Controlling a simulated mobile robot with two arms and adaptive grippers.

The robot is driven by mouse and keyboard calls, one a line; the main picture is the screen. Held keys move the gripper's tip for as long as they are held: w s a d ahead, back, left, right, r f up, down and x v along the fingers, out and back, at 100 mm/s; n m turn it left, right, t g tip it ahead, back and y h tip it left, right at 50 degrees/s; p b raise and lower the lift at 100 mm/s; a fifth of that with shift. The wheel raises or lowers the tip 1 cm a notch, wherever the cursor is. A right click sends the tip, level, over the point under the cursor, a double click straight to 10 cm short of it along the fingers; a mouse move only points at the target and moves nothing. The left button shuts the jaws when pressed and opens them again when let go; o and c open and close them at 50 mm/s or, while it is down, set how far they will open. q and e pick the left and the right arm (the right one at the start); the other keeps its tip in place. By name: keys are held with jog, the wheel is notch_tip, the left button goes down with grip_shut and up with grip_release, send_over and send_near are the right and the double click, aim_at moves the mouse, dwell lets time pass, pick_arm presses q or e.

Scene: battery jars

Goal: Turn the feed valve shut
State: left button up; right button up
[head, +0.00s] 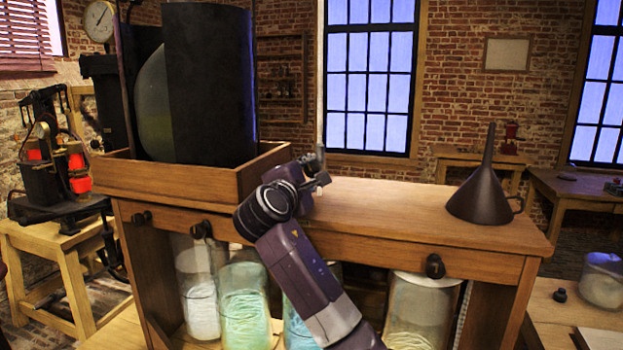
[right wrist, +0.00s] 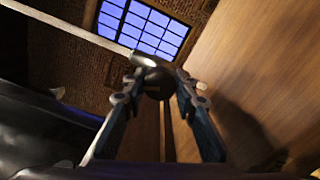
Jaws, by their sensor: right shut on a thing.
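My right gripper (head: 318,168) is at the right end of the wooden tray on the bench, just above the bench top. In the right wrist view, the fingers of this gripper (right wrist: 158,92) are closed around a small rounded knob, which looks like the feed valve (right wrist: 152,82), dark with a pale metallic rim. In the head view the gripper and wrist cover most of it, so its turn angle cannot be told. My left gripper is in neither view.
The wooden tray (head: 170,184) holds a large dark cylinder (head: 208,85). A dark funnel (head: 480,193) stands upside down on the bench top (head: 390,205). Dark knobs (head: 434,266) line the bench front, above glass jars (head: 420,305). The bench top between tray and funnel is clear.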

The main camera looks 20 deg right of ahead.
jog(key=shift+f+m+b, duration=0.1)
jog(key=shift+m+b, duration=0.95)
jog(key=shift+m, duration=1.15)
jog(key=o, duration=1.1)
jog(key=v, duration=1.2)
